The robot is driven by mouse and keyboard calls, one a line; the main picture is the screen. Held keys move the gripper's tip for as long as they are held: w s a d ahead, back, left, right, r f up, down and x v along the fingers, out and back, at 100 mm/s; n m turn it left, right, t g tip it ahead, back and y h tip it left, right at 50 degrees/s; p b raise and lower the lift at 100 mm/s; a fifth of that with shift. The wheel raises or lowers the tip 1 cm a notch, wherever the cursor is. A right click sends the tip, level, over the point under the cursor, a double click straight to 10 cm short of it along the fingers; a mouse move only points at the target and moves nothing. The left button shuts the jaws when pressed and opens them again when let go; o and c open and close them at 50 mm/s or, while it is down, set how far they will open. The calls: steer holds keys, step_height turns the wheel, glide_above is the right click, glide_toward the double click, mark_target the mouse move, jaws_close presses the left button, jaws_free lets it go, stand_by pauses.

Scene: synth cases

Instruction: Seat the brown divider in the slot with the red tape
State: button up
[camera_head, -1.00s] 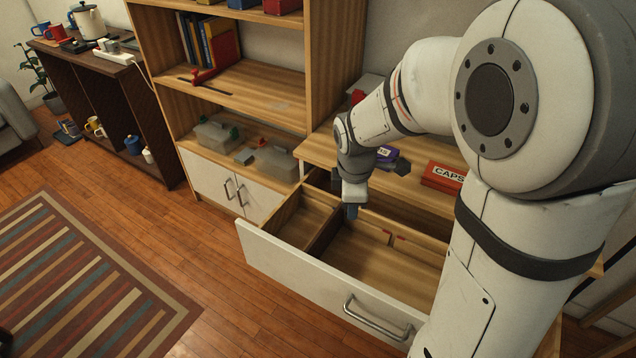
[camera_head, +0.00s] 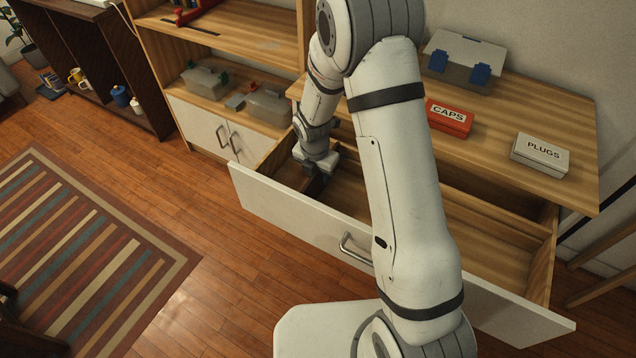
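The open drawer (camera_head: 285,212) is pulled out under the wooden top. My gripper (camera_head: 318,172) is down inside its left part, pointing downward. A dark brown piece, seemingly the brown divider (camera_head: 317,187), shows just below the gripper, running across the drawer. The gripper is at its top edge or very close to it. The fingertips are too small and covered to tell whether they are open or shut on it. The red tape and its slot do not show; my arm covers the middle of the drawer.
A red CAPS box (camera_head: 449,117), a white PLUGS box (camera_head: 540,153) and a grey case with blue latches (camera_head: 462,67) stand on the wooden top (camera_head: 500,110). Clear bins (camera_head: 268,104) sit on the shelf at left. The drawer's right part looks empty.

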steer(key=shift+w+f, duration=0.15)
steer(key=shift+f, duration=0.75)
steer(key=shift+c, duration=0.2)
jaws_close()
